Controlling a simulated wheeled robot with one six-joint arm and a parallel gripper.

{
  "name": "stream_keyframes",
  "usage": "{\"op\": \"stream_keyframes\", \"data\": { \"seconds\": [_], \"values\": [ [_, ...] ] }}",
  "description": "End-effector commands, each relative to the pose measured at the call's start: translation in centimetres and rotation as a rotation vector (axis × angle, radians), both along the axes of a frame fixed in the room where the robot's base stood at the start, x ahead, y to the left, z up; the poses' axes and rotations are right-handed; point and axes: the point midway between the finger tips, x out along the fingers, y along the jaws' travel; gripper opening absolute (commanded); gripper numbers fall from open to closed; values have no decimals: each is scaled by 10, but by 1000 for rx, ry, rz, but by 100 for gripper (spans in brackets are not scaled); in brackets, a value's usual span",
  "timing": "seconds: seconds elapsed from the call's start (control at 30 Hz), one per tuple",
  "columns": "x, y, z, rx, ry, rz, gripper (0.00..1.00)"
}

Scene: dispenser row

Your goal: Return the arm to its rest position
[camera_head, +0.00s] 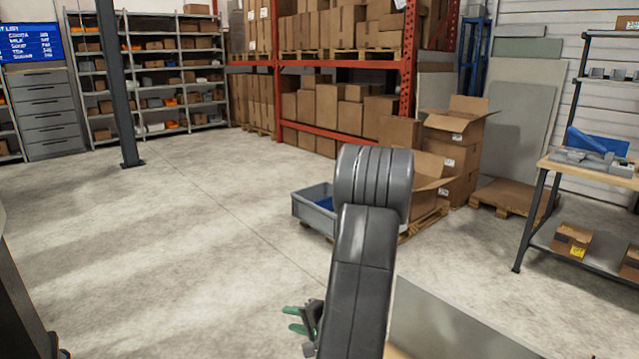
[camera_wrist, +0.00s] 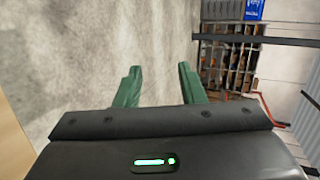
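My gripper shows in the wrist view (camera_wrist: 160,88) with its two green fingers apart and nothing between them. Bare concrete floor lies beyond the fingers. In the head view, my gripper (camera_head: 293,320) shows at the lower middle, partly hidden behind my dark arm link. Its green fingers point left over the open floor. My arm is bent and rises in the lower middle of the head view.
A grey bin (camera_head: 316,213) and open cardboard boxes (camera_head: 455,122) stand beyond my arm. A workbench (camera_head: 590,172) is at the right. A dark post (camera_head: 117,90) stands at the left. The floor (camera_head: 170,220) at left and middle is clear.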

Motion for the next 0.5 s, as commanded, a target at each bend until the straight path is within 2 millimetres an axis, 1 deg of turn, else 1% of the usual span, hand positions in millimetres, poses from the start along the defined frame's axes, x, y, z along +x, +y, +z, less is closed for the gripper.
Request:
{"op": "stream_keyframes", "data": {
  "seconds": [0.03,0.2,0.33,0.5],
  "values": [
    [4,-1,8,15,-10,-23,36],
    [15,-2,23,58,-43,-92,36],
    [21,-3,30,75,-61,-125,36],
    [24,-4,33,86,-71,-145,36]
  ]
}}
